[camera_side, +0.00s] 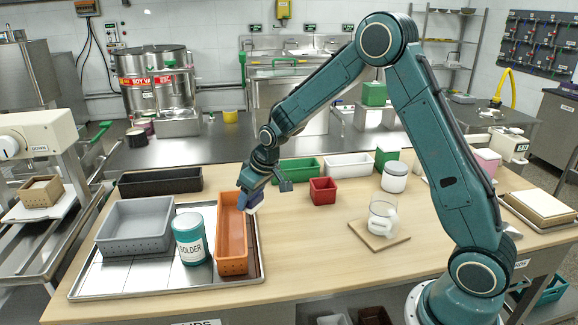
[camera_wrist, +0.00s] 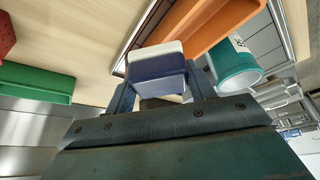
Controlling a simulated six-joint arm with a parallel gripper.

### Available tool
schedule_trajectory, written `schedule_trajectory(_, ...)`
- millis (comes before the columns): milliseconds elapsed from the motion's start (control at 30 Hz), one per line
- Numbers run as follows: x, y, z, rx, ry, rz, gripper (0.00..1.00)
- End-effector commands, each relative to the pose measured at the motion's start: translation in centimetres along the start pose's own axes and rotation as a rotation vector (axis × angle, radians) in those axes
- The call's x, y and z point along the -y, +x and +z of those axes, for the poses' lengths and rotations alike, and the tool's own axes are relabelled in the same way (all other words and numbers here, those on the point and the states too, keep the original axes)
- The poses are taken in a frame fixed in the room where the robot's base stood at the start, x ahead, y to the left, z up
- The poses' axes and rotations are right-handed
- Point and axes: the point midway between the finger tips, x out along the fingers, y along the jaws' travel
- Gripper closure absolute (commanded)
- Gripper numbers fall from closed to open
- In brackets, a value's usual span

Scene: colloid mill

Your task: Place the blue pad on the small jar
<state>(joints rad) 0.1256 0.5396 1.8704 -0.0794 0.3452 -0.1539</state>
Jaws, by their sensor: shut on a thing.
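The blue pad (camera_wrist: 158,68), dark blue with a white layer on one side, is between my gripper's (camera_wrist: 153,92) fingers in the wrist view. In the side view my gripper (camera_side: 248,205) is shut on it near the right wall of the orange bin (camera_side: 232,255); a bit of the pad's white layer (camera_side: 254,209) shows. I cannot tell its exact height above the bin. A small clear glass jar (camera_side: 383,218) stands upright on a wooden board (camera_side: 367,236), well to the right of my gripper. A white lidded jar (camera_side: 394,178) stands behind it.
The metal tray (camera_side: 180,279) at left holds a grey bin (camera_side: 135,227), a teal solder can (camera_side: 190,240) and the orange bin. A red bin (camera_side: 323,191), green bin (camera_side: 297,171) and white bin (camera_side: 348,167) stand behind. Bare table lies between the tray and glass jar.

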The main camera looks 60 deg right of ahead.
Motion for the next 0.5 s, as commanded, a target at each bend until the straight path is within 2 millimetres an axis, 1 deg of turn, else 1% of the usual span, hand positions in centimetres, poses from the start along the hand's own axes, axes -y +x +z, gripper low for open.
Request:
schedule_trajectory(100, -2.0, -1.1, 0.7, -0.003, 0.107, 0.046, 0.69)
schedule_trajectory(267, -5.7, -2.1, 0.9, -0.003, 0.237, 0.098, 0.69)
schedule_trajectory(367, -8.3, -2.8, 0.8, -0.003, 0.313, 0.129, 0.69)
schedule_trajectory(467, -11.4, -3.6, 0.6, -0.003, 0.398, 0.165, 0.69)
schedule_trajectory(500, -12.8, -4.0, 0.6, -0.004, 0.434, 0.179, 0.69)
